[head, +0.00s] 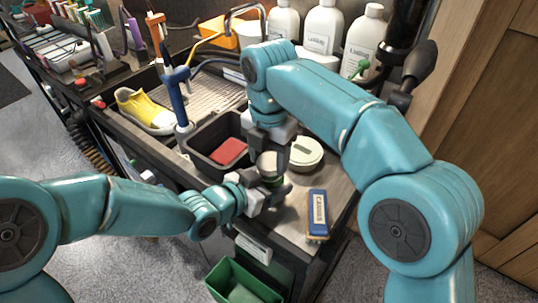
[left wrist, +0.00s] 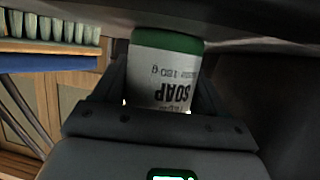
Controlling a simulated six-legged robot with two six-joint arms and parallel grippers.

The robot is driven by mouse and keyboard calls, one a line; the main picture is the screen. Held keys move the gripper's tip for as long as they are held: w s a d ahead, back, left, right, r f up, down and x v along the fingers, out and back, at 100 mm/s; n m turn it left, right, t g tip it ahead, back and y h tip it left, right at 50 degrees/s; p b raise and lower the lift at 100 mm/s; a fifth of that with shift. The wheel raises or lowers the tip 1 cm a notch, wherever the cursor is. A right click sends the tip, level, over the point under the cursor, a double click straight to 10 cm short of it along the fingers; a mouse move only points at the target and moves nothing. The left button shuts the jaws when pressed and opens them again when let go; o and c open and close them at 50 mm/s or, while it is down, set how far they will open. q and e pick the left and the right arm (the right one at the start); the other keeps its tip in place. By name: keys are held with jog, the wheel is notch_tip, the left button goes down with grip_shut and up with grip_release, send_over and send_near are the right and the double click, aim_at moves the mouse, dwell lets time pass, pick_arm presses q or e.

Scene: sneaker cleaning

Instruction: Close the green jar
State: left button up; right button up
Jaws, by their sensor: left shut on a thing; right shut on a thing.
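In the head view the jar (head: 271,182) stands at the sink's front right corner, mostly hidden by my grippers. My left gripper (head: 262,188) comes to it from the left. My right gripper (head: 275,160) reaches down from above and is shut at the jar's top, seemingly on its lid. I cannot tell how the lid sits on the rim.
A round pale tin (head: 305,152) stands close behind the jar. A blue brush (head: 318,214) lies to the right on the counter. A black basin with a red block (head: 229,151) is to the left. A yellow sneaker (head: 146,110) and white bottles (head: 322,27) are further back. A green bin (head: 242,282) is below.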

jog(key=shift+f, duration=0.5)
pick_arm(q)
grip_shut()
pick_arm(e)
jog(key=m, duration=0.5)
jog(key=shift+w+f, duration=0.1)
jog(key=m, duration=0.4)
jog(key=shift+m, duration=0.4)
jog(key=o, duration=1)
jog(key=shift+a, duration=0.1)
jog(key=shift+r, duration=2.25)
